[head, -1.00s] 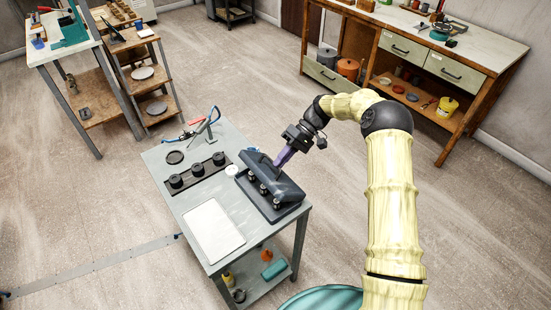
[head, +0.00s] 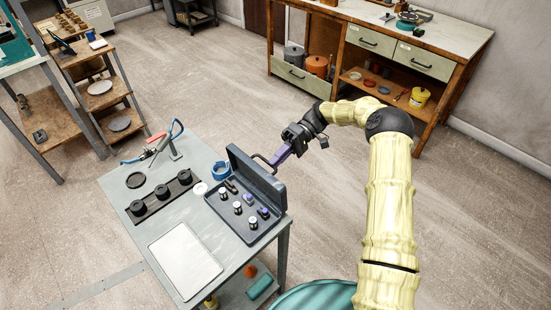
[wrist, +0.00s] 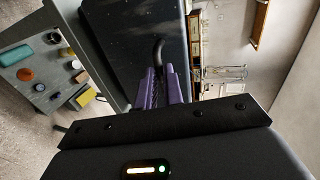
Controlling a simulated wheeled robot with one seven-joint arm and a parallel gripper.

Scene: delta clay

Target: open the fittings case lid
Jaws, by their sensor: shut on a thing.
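The fittings case (head: 240,212) stands on the grey table with its dark lid (head: 256,172) raised, about upright, at the case's back right side. Several small fittings (head: 250,222), some pale and some purple, stand in its tray. My gripper (head: 275,162), with purple fingers, is at the outer side of the lid. It is shut on the lid's black handle (head: 262,158). In the wrist view the purple fingers (wrist: 165,85) close around the curved handle (wrist: 158,52), and the dark lid face (wrist: 125,45) fills the upper middle.
On the table (head: 220,277) are a white sheet (head: 185,260), a black rack with round pieces (head: 162,197), a blue ring (head: 221,170) and a stand with a blue cable (head: 172,145). A workbench (head: 400,70) stands at the back. Open floor lies right of the table.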

